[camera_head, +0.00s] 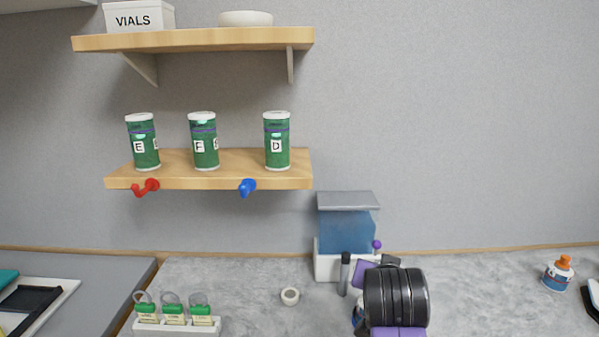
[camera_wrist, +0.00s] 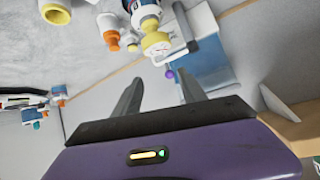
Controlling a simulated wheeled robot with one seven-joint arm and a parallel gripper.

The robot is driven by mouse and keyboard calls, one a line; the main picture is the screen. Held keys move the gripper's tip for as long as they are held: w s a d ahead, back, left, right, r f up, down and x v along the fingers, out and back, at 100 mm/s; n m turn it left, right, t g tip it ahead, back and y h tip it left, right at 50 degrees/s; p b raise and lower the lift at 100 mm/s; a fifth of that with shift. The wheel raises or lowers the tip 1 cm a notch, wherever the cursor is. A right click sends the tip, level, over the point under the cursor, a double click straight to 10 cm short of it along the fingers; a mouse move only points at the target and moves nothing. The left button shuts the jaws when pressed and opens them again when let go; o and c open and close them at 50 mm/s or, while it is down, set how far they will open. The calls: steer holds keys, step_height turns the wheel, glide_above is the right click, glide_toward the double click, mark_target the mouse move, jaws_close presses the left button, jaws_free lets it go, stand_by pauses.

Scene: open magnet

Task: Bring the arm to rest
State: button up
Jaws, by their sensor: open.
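My gripper (camera_wrist: 160,82) shows in the wrist view with its two grey fingers apart and nothing between them. In the head view, my dark and purple arm stands at the lower middle right, in front of the blue box (camera_head: 346,232). Its fingers cannot be made out clearly there.
An orange-capped bottle (camera_head: 558,273) stands right. Counter between arm and bottle is clear.

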steer(key=s+f+n+t+y, duration=0.1)
steer(key=s+f, duration=0.2)
steer(key=s, duration=1.3)
steer(key=s+d+f+n+t+y, duration=0.1)
steer(key=s+f, duration=0.3)
steer(key=s, duration=1.3)
steer(key=s+d+f+n+t+y, duration=0.1)
steer(key=s+f+n+t, duration=0.1)
steer(key=s, duration=1.4)
steer(key=shift+s+d+f+n+b, duration=0.25)
steer(key=shift+f+n+b, duration=0.2)
steer(key=shift+f, duration=0.35)
